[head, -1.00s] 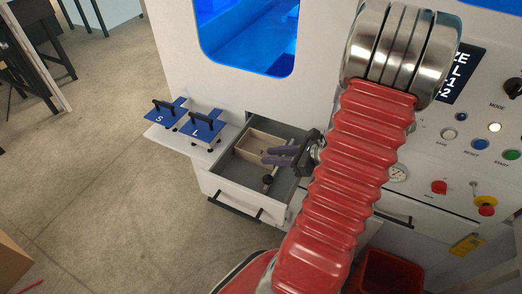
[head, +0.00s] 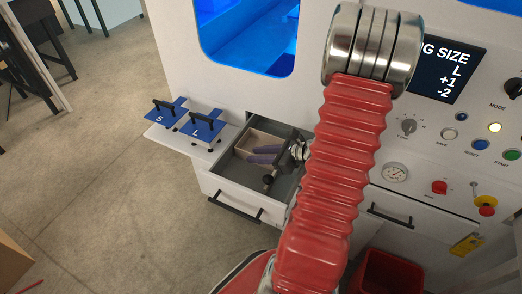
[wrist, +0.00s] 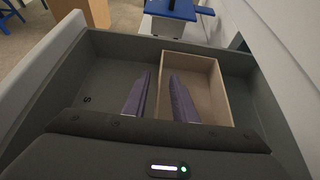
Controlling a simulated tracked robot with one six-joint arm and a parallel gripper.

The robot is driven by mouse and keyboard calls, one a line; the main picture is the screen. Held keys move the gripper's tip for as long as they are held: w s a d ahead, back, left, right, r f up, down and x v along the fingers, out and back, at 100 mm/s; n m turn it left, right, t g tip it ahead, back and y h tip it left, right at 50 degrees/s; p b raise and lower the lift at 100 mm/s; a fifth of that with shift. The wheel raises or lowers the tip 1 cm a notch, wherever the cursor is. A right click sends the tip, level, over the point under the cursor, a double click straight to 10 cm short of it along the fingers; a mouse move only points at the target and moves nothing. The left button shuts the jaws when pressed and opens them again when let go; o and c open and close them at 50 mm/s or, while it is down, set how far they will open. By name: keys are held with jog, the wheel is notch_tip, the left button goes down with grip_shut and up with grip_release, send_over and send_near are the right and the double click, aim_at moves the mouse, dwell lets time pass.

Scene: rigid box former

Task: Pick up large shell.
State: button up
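A beige open-topped box, which appears to be the large shell (head: 256,140), sits in the open drawer (head: 222,189). In the wrist view the box (wrist: 205,68) fills the drawer's right part, and its inside looks empty. My gripper (head: 251,155) is over the drawer at the box, with its two purple fingers apart. In the wrist view my gripper (wrist: 160,74) has its right finger over the box's inside and its left finger just outside the left wall. The fingers hold nothing. I cannot tell how deep they reach or whether they touch the wall.
Two blue handled plates, marked S (head: 166,114) and L (head: 202,124), stand on a white side shelf (head: 160,137) left of the drawer. The machine's front panel with its display (head: 447,70) and buttons is at the right.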

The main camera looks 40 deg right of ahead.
jog(key=shift+x, duration=1)
jog(key=shift+c, duration=0.6)
grip_shut()
